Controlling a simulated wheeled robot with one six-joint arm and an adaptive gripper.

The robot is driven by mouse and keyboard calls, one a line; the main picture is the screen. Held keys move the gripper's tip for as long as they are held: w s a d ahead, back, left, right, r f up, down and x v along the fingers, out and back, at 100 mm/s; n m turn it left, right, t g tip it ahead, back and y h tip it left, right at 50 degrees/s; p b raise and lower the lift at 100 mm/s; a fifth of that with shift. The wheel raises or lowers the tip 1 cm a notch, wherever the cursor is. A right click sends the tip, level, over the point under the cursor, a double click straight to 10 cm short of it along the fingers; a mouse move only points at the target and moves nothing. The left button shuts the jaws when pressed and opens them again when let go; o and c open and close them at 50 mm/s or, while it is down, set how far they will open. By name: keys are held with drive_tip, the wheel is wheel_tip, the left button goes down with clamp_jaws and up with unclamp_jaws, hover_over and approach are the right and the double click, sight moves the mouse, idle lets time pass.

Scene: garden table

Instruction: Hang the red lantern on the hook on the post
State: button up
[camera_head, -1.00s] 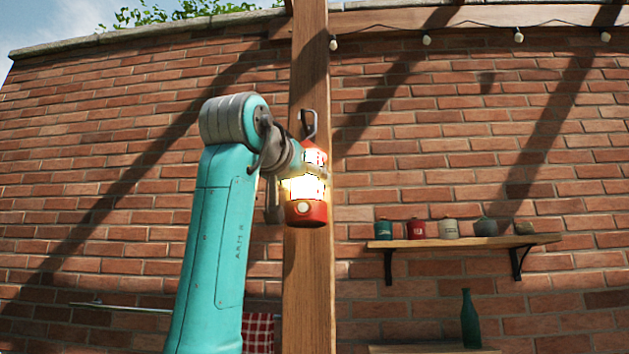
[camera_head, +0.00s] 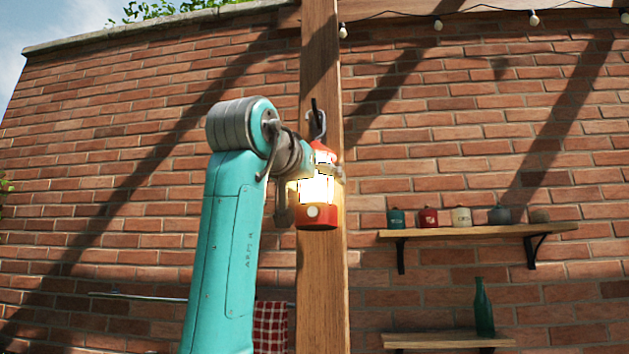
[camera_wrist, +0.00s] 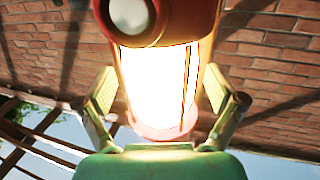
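The red lantern (camera_head: 318,215) is lit and upright in front of the wooden post (camera_head: 322,290). My gripper (camera_wrist: 163,100) has a finger on each side of the lantern's body (camera_wrist: 160,85) and appears closed on it. In the head view my gripper reaches it from the left. The lantern's grey handle (camera_head: 322,130) stands up above its red top. The dark hook (camera_head: 314,104) on the post shows just above and at the handle, its tip higher than the handle's top. They overlap in the picture; I cannot tell whether the handle rests on the hook.
A brick wall (camera_head: 180,110) stands behind. A shelf (camera_head: 475,232) with several small pots is to the right, with a green bottle (camera_head: 483,308) on a lower shelf (camera_head: 445,341). A checked cloth (camera_head: 270,325) hangs behind my arm. Bulbs (camera_head: 437,24) hang at the top.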

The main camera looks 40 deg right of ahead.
idle(0.3)
drive_tip(key=v, duration=1.2)
